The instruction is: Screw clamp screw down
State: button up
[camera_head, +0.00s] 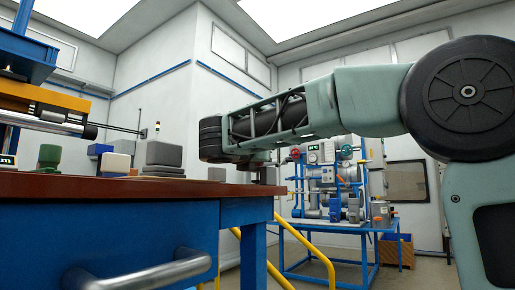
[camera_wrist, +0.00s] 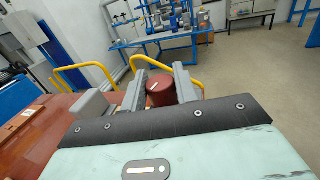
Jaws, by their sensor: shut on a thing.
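In the wrist view, a dark red round knob with a pale mark on top (camera_wrist: 159,92), seemingly the clamp screw's head, stands between the two grey fingers of my gripper (camera_wrist: 160,80). The fingers are shut on its sides. What lies below the knob is hidden by the gripper body. In the head view, my gripper (camera_head: 258,165) is low over the far right corner of the red-brown table top (camera_head: 140,187). The knob cannot be made out there.
Grey blocks (camera_head: 164,155) and a green part (camera_head: 49,157) stand on the table to the left of my gripper. Yellow rails (camera_head: 318,255) stand beyond the table's right edge. A blue bench with pipework (camera_head: 330,229) is farther back.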

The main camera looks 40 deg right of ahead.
jog(key=shift+m+g+h+p, duration=0.7)
jog(key=shift+m+g+p, duration=0.3)
jog(key=shift+g, duration=0.3)
jog(key=o, duration=0.9)
jog(key=p+v, duration=0.2)
jog(key=v, duration=0.4)
jog(key=shift+a+p, duration=0.3)
jog(key=shift+p, duration=0.1)
jog(key=shift+s+a, duration=0.25)
jog(key=shift+a, duration=0.1)
jog(key=shift+o, duration=0.2)
